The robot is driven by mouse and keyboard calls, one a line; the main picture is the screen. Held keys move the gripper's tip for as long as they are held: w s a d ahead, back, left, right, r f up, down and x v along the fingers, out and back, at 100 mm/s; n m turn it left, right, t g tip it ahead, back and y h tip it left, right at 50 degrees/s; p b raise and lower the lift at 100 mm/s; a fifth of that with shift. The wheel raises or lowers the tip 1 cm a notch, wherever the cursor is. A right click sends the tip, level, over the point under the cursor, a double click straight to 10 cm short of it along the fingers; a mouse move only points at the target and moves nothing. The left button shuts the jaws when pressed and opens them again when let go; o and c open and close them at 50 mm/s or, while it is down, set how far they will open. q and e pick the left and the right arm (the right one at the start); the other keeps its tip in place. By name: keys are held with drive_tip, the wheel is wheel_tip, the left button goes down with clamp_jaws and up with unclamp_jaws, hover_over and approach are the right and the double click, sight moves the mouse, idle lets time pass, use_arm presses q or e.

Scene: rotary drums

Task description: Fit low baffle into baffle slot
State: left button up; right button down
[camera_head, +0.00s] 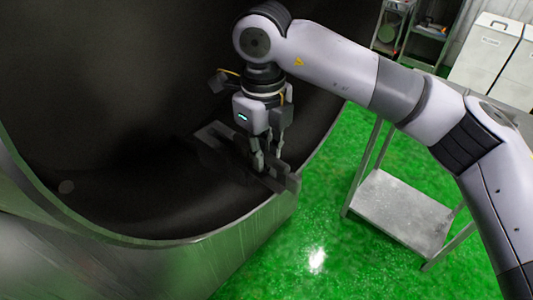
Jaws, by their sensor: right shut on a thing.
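My right gripper (266,168) points down just inside the drum's open mouth, near the front right rim. It is shut on a dark grey baffle (285,182), a low plate-like piece that lies close to the drum's inner wall. The drum (205,250) is a large metal cylinder with a dark inside that fills the left half of the view. The baffle slot cannot be made out in the dark. I cannot tell whether the baffle touches the wall. My left gripper is not in view.
A metal table with a lower shelf (400,212) stands at the right, under my right arm. White bins (487,50) and a dark rack (427,42) stand at the back right. The green floor (318,225) between drum and table is clear.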

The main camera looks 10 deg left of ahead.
drive_tip(key=shift+w+a, duration=0.55)
drive_tip(key=shift+a, duration=0.2)
drive_tip(key=shift+w+a, duration=0.55)
drive_tip(key=shift+a, duration=0.2)
drive_tip(key=shift+w+a+p, duration=0.5)
drive_tip(key=shift+w+a, duration=0.25)
drive_tip(key=shift+a, duration=0.25)
drive_tip(key=shift+w+a+p, duration=0.5)
drive_tip(key=shift+w+a, duration=0.2)
drive_tip(key=shift+a, duration=0.3)
drive_tip(key=c, duration=1.5)
unclamp_jaws()
wheel_tip(320, 180, up, 8)
drive_tip(key=shift+f, duration=0.25)
